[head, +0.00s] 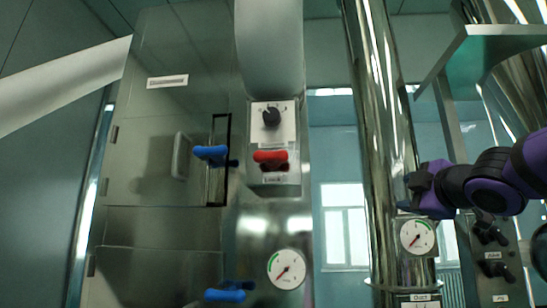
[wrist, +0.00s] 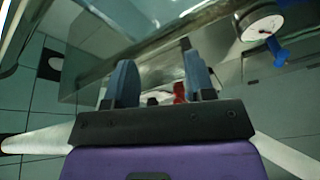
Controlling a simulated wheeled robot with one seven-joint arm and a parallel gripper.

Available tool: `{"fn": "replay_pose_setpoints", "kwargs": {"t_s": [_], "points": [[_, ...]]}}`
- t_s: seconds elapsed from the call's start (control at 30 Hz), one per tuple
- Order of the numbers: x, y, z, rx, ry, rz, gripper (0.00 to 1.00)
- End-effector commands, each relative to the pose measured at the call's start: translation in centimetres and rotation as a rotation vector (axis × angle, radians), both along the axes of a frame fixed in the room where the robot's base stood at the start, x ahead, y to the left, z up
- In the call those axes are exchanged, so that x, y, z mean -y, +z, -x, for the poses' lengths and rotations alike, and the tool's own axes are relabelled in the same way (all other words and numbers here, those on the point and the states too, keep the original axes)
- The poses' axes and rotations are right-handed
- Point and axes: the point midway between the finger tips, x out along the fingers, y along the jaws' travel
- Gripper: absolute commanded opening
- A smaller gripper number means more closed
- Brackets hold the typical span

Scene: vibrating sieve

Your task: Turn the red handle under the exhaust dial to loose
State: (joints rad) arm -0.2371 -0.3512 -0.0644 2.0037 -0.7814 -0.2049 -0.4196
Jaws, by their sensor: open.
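The red handle (head: 271,156) lies roughly level on the steel column, below a black dial knob (head: 271,117) on a white plate. A small label sits under the handle, too small to read surely. My gripper (head: 410,188) is well to the right of the handle, in front of the shiny pipe, touching nothing that I can see. In the wrist view my gripper (wrist: 162,78) has its two blue-grey fingers apart with nothing held. A small red piece (wrist: 179,92), perhaps the handle, shows beyond them near the right finger, partly hidden.
A blue door handle (head: 210,153) is left of the red handle, and another blue handle (head: 225,294) is below. A round gauge (head: 287,269) sits lower on the column. The shiny vertical pipe (head: 378,110) carries a second gauge (head: 417,237). Black knobs (head: 490,234) are at right.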

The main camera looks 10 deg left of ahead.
Motion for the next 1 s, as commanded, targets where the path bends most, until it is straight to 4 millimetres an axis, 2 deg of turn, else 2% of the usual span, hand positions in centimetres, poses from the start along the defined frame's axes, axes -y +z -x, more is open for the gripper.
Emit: {"fn": "replay_pose_setpoints", "kwargs": {"t_s": [0.03,0.1,0.2,0.3,0.4,0.5,0.67,0.77,1.0], "points": [[-2.4,1.8,-1.1,0.092,0.083,0.076,0.5],[-5.5,4.0,-1.8,0.228,0.198,0.183,0.5],[-10.0,6.2,-2.0,0.412,0.363,0.325,0.5],[-13.7,7.2,-1.6,0.567,0.509,0.439,0.5],[-16.3,7.6,-1.0,0.68,0.619,0.52,0.5],[-17.7,7.5,-0.6,0.746,0.687,0.567,0.5],[-18.7,7.5,-0.5,0.777,0.72,0.588,0.5],[-19.7,7.7,-0.7,0.777,0.721,0.587,0.5],[-23.6,8.6,-2.1,0.776,0.72,0.585,0.5]]}}
